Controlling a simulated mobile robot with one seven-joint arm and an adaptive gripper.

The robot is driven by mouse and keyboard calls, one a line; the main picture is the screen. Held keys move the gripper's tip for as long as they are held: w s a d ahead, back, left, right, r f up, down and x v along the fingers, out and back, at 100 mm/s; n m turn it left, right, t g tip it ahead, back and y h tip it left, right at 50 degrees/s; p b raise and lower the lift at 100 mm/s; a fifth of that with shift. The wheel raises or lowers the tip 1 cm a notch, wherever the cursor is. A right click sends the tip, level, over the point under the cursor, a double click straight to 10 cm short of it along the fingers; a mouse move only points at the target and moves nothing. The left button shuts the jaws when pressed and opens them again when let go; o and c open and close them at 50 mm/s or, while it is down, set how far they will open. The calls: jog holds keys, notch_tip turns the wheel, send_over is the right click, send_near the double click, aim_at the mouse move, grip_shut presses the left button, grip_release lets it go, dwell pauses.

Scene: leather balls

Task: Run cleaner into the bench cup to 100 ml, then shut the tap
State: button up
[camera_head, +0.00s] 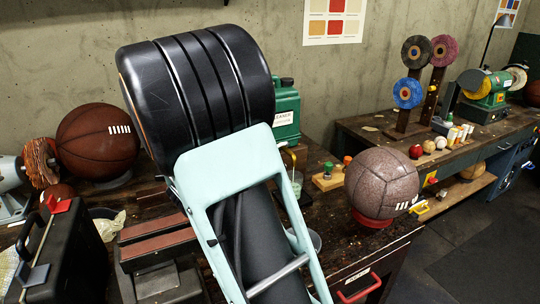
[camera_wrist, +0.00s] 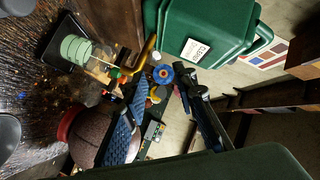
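The green cleaner container (camera_head: 286,112) stands on the bench behind my arm, its label partly hidden. It also shows large in the wrist view (camera_wrist: 184,28). Its brass tap (camera_wrist: 146,50) sticks out toward the bench cup (camera_wrist: 76,49). The cup looks pale green and stands on a dark square base. In the head view the cup (camera_head: 297,181) is partly hidden by my arm. I cannot read its level or tell whether cleaner is running. My gripper (camera_wrist: 165,85) is open, its fingers apart with nothing between them, and sits clear of the tap. My arm hides it in the head view.
A speckled ball (camera_head: 382,181) rests on a red ring at the bench's right. A basketball (camera_head: 98,138), black case (camera_head: 70,255) and brown-topped block (camera_head: 157,243) are at left.

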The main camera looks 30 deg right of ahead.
aim_at(281, 144)
jog(key=w+d+f+n+g+h+p, duration=0.1)
jog(key=w+d+n+p, duration=0.1)
jog(key=d+n+p, duration=0.1)
jog(key=w+d+n+g+h+p, duration=0.1)
jog(key=w+d+n+p, duration=0.1)
jog(key=d+n+p, duration=0.1)
jog(key=w+d+f+n+g+h+p, duration=0.1)
jog(key=w+d+n+g+h+p, duration=0.1)
jog(key=d+n+p, duration=0.1)
jog(key=shift+w+d+f+n, duration=0.1)
jog(key=shift+d+f+n, duration=0.25)
jog(key=shift+d, duration=0.15)
grip_shut()
dwell(0.5)
